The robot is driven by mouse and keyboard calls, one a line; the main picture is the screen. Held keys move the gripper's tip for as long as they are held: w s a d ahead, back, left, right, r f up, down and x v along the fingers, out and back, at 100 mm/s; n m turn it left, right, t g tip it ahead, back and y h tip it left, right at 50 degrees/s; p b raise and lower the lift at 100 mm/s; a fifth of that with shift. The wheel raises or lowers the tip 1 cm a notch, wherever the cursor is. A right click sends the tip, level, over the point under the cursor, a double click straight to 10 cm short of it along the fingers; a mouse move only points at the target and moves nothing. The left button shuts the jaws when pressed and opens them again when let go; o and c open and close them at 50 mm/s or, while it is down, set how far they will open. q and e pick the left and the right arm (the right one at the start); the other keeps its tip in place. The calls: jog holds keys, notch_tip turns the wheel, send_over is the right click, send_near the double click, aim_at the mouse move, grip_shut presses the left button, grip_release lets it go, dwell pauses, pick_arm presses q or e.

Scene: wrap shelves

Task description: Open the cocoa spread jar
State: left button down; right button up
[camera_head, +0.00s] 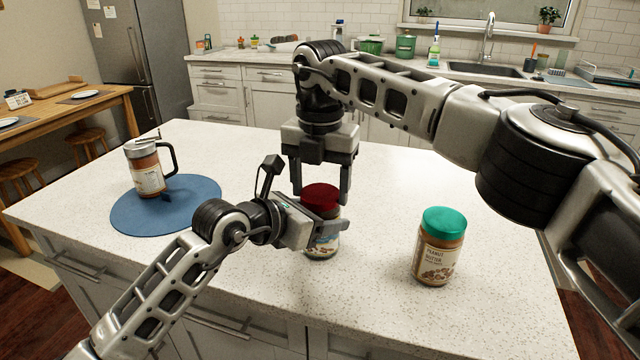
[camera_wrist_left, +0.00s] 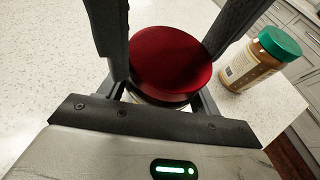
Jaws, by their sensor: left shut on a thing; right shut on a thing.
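The cocoa spread jar (camera_head: 322,246) stands upright on the white counter and has a dark red lid (camera_head: 321,196). My left gripper (camera_head: 322,226) comes in from the left and is shut around the jar's body, below the lid. My right gripper (camera_head: 322,194) points down from above and is shut on the red lid, one finger on each side. In the left wrist view the lid (camera_wrist_left: 170,62) shows from above, with the right gripper's dark fingers on both sides of it. Much of the jar's body is hidden by my left gripper.
A peanut butter jar (camera_head: 438,248) with a green lid stands to the right on the counter (camera_head: 470,325). A jar-like mug with a handle (camera_head: 147,172) stands on a round blue mat (camera_head: 190,218) at the left. The counter's front edge is close by.

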jog(key=shift+n, duration=0.8)
jog(key=o, duration=1.1)
jog(key=shift+r, duration=0.1)
